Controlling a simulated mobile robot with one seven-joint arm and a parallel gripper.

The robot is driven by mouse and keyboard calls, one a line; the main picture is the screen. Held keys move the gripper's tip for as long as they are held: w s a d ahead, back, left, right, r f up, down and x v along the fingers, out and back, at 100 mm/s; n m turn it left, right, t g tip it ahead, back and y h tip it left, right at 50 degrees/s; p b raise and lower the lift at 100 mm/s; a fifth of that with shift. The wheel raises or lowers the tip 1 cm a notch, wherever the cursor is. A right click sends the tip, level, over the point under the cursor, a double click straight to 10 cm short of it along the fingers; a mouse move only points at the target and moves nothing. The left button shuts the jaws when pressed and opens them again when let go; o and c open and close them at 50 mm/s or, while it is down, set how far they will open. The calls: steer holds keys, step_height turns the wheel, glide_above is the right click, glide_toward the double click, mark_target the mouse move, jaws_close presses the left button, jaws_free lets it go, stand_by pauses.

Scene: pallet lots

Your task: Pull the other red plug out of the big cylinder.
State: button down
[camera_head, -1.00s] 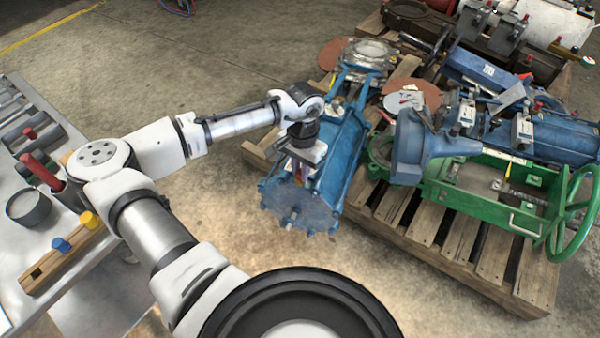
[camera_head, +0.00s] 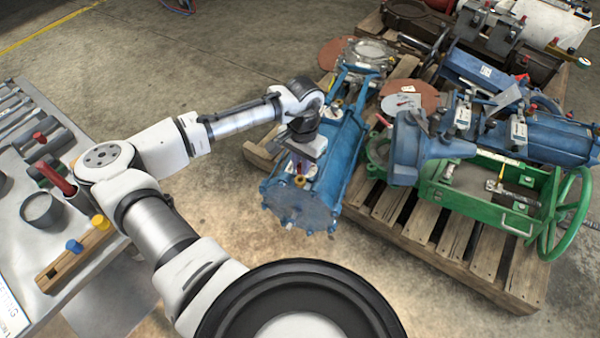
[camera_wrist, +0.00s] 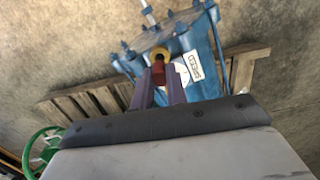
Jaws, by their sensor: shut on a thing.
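The big blue cylinder (camera_head: 335,165) lies on the near left part of the pallet, its flanged end facing me. My gripper (camera_head: 300,172) is over its upper side near that end. In the wrist view, my gripper (camera_wrist: 160,84) is shut on a red plug (camera_wrist: 158,73). A brass-yellow ring (camera_wrist: 160,54) shows right beyond the plug, on the cylinder (camera_wrist: 195,45); it also shows below the fingers in the head view (camera_head: 300,181). I cannot tell whether the plug's lower end is still inside the ring.
A bench at left holds a wooden block (camera_head: 58,275) with yellow (camera_head: 100,221) and blue (camera_head: 74,245) plugs, and a grey cup (camera_head: 40,212). Right of the cylinder stand a green frame (camera_head: 480,205) with a handwheel and more blue valves. Floor between bench and pallet is clear.

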steer(key=shift+r+p, duration=1.3)
steer(key=shift+p, duration=0.1)
